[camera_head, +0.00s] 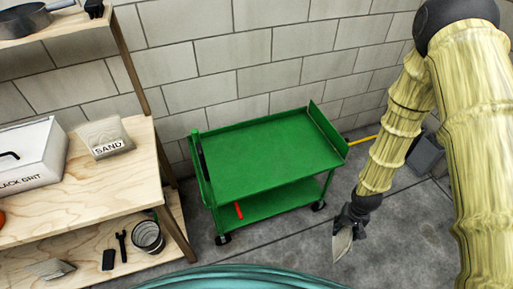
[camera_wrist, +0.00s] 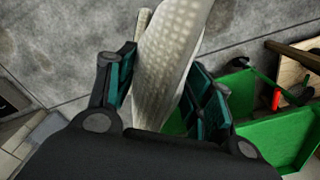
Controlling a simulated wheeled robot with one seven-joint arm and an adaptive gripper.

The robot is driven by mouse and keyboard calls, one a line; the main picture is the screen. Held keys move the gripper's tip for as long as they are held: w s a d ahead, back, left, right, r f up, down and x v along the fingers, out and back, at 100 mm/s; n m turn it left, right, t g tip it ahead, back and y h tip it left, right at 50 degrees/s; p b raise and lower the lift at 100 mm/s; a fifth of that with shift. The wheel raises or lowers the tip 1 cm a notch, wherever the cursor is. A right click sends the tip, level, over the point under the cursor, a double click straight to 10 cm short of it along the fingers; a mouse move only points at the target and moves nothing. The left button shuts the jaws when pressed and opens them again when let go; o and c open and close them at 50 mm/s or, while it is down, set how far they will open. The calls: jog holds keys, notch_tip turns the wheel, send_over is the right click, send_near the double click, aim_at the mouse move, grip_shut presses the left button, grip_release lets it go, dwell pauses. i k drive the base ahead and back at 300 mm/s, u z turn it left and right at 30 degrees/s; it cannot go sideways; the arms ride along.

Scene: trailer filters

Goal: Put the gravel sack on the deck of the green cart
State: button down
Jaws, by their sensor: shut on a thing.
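The green cart (camera_head: 265,160) stands against the block wall, with a bare upper deck and a lower shelf. Part of it also shows at the right of the wrist view (camera_wrist: 285,130). My gripper (camera_head: 354,214) is to the right of the cart and in front of it, apart from it. It is shut on a pale woven sack, the gravel sack (camera_head: 342,242), which hangs down from the fingers. In the wrist view the gravel sack (camera_wrist: 172,50) is between the two finger pads. No lettering on it can be read.
A wooden shelf unit (camera_head: 145,165) stands at the left with a sand sack (camera_head: 104,138) and a black grit box (camera_head: 30,155). A small red object (camera_head: 239,211) is on the cart's lower shelf. A bucket (camera_head: 148,237) is on the shelf unit's lower board. Floor in front of the cart is clear.

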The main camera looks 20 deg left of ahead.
aim_at(290, 140)
jog(key=u, duration=0.5)
jog(key=i, duration=1.25)
jog(key=u, duration=0.05)
